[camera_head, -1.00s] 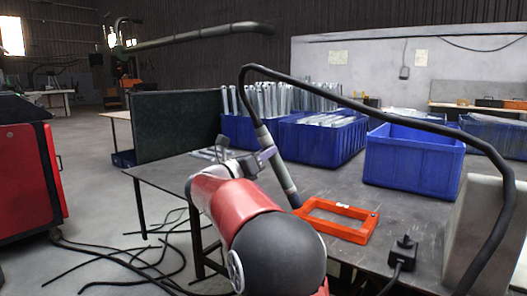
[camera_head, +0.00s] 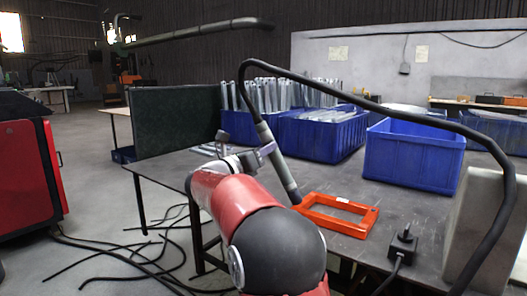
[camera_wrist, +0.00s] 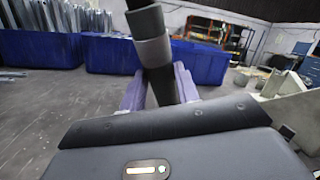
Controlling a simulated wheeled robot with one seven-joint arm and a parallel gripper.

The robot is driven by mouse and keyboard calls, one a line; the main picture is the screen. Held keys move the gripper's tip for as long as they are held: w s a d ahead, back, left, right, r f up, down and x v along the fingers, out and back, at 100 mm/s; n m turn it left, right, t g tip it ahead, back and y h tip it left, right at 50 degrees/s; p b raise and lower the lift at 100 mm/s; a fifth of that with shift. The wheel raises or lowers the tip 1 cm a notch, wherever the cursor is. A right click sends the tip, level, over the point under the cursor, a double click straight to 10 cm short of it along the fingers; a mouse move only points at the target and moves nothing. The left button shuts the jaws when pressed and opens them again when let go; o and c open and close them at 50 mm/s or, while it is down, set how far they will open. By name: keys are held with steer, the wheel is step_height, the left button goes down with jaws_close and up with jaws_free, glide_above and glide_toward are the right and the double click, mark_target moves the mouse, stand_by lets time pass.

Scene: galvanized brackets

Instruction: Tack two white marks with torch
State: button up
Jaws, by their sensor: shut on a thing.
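The welding torch (camera_head: 282,172) is a grey-green handle with a light collar and a thick black cable arching from its top to the right. My gripper (camera_head: 268,149) is shut around it, and the torch tilts with its lower end near the left corner of the orange frame (camera_head: 368,222) on the table. In the wrist view the torch (camera_wrist: 154,52) stands between the two purple fingers of my gripper (camera_wrist: 161,88). The torch tip is hidden or too small to tell.
Blue bins (camera_head: 415,158) stand along the back of the dark table (camera_head: 405,205), some full of galvanized brackets (camera_head: 270,95). A dark green screen (camera_head: 175,122) stands at the left. A black plug-like block (camera_head: 403,243) and a grey block (camera_head: 480,225) are at the right.

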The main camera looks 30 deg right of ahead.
mark_target(263, 130)
steer(key=shift+f+b, duration=0.3)
steer(key=shift+f, duration=0.05)
stand_by(1.8)
steer(key=shift+r, duration=0.1)
steer(key=shift+r+p, duration=0.95)
steer(key=shift+r, duration=2.1)
